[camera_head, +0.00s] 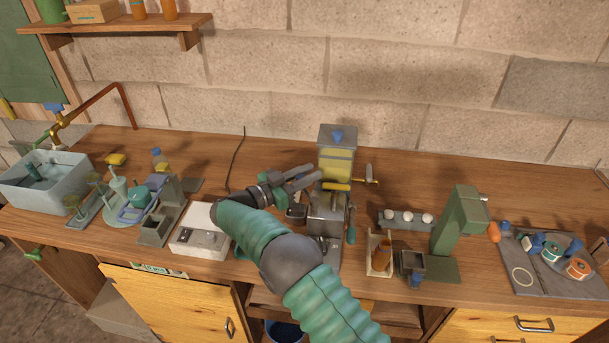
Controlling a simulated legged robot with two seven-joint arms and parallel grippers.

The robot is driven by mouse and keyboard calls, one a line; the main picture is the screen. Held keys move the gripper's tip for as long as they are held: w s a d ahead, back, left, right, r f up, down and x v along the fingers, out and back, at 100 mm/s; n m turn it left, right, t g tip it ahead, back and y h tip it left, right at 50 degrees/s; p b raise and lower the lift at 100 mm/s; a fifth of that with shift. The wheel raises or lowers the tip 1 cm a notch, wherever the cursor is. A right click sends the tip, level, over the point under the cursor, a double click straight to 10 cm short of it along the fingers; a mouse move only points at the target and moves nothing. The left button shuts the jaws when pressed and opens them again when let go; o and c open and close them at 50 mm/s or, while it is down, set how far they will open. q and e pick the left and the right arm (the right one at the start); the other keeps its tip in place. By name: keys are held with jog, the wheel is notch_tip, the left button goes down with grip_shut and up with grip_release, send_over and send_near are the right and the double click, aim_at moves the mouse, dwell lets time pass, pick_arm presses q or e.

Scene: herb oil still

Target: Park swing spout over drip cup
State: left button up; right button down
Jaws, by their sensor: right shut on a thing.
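The still (325,205) stands near the middle of the bench, a grey metal body with a clear-sided box of yellow liquid (337,163) on top. A short yellow bar (338,186), which looks like the swing spout, sticks out at its front below the box. My right gripper (312,180) reaches in from the lower middle and is shut at the near end of this bar; its fingers hide the exact grip. I cannot pick out the drip cup for certain; the small dark round part (297,211) below the fingers may be it. My left gripper is not in view.
A brass-ended crank (368,181) juts from the still's right side. A white box (191,243) and grey stand (155,226) are left of my arm. A green press (461,222) and egg-like white balls in a rack (402,229) stand right. The back of the bench is mostly clear.

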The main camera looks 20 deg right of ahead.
jog(key=shift+d+r, duration=0.3)
